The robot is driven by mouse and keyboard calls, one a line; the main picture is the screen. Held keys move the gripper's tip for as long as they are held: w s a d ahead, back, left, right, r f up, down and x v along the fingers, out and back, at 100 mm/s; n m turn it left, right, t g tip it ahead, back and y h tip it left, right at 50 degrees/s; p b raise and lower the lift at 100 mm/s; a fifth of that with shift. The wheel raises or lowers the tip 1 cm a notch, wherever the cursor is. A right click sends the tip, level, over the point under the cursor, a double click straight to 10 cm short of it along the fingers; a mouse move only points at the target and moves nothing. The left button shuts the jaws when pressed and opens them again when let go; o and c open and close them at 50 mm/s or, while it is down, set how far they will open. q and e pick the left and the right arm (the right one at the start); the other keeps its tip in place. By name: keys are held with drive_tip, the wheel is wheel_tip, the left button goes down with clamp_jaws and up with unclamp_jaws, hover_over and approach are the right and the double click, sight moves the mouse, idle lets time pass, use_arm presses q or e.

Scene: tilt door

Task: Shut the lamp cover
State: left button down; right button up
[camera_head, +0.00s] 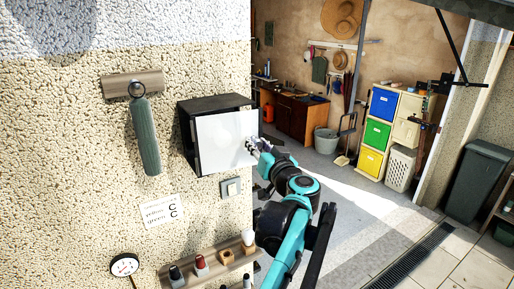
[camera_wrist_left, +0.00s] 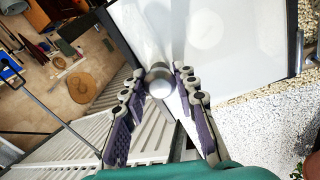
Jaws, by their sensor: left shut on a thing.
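The lamp is a black box (camera_head: 187,139) on the pebbled wall in the head view, with a pale translucent cover (camera_head: 220,143) across its front. The cover's panel also fills the upper middle of the left wrist view (camera_wrist_left: 235,45). A round metal knob (camera_wrist_left: 159,82) sits at the cover's edge. My left gripper (camera_head: 255,146) is at the cover's right edge. In the left wrist view its fingers (camera_wrist_left: 158,78) are on both sides of the knob, shut on it. My right gripper is not in view.
A wooden rack (camera_head: 208,262) with several small items is lower down. The garage floor (camera_head: 345,205) is open to the right.

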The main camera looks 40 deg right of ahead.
use_arm(q)
drive_tip(key=shift+w+d+n+t+y+p, duration=0.2)
drive_tip(key=shift+w+d+n+y+p, duration=0.2)
drive_tip(key=shift+w+y, duration=0.2)
drive_tip(key=shift+w+d+n+t+y+p, duration=0.2)
drive_tip(key=shift+w+d+n+y+p, duration=0.15)
drive_tip(key=shift+w+y, duration=0.25)
drive_tip(key=c, duration=1.1)
unclamp_jaws()
drive_tip(key=shift+a, duration=0.1)
drive_tip(key=shift+c, duration=0.2)
drive_tip(key=v, duration=0.7)
drive_tip(key=shift+s, duration=0.25)
